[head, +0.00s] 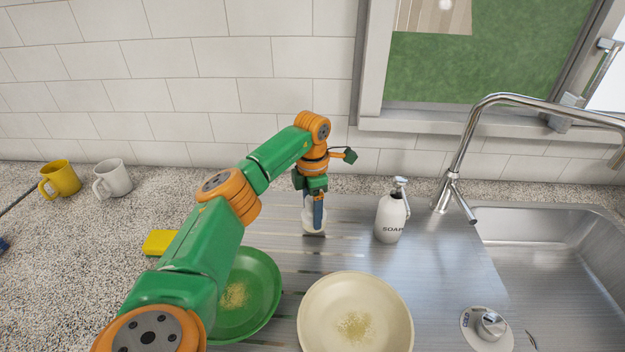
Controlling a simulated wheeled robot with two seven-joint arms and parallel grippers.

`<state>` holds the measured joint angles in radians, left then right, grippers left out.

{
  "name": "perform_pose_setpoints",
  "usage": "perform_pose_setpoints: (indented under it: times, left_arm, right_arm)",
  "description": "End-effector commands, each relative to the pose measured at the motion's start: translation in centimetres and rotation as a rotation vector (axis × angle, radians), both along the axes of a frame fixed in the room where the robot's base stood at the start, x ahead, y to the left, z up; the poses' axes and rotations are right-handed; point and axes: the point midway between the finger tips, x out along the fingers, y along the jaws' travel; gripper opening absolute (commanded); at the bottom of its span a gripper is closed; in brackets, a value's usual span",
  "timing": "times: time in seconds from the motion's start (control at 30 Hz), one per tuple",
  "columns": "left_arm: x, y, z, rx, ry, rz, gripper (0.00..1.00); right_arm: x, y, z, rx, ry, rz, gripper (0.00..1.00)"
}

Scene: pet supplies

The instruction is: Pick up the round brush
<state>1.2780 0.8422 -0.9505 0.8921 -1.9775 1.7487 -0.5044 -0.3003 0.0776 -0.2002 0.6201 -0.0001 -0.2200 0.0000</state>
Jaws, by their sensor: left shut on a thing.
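My left arm reaches in from the lower left over the steel draining board. My left gripper (315,208) points down and is shut on a pale, roundish thing (308,220), which I take to be the round brush. The gripper's fingers hide much of it. A dark patch shows just below it on the board, and I cannot tell whether it touches the board. My right gripper is not in view.
A soap bottle (390,218) stands right of the gripper. A cream plate (355,312) and a green plate (262,300) lie in front. A yellow sponge (159,243), yellow mug (61,179) and white mug (114,178) are left. The tap (462,150) and sink (560,250) are right.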

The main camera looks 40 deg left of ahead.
Motion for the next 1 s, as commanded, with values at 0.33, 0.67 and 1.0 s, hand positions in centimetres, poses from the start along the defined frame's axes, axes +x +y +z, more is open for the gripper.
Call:
perform_pose_setpoints:
  times: [0.33, 0.67, 1.0]
  left_arm:
    - [-2.7, -7.4, 7.9, 0.006, -0.004, -0.009, 0.15]
    - [-4.6, -12.8, 10.1, 0.000, -0.002, -0.004, 0.15]
    - [-4.7, -13.2, 10.3, 0.000, 0.000, 0.000, 0.69]
  right_arm:
    - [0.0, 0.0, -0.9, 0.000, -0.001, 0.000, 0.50]
    - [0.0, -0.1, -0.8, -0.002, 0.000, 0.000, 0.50]
    - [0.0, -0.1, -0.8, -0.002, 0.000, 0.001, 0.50]
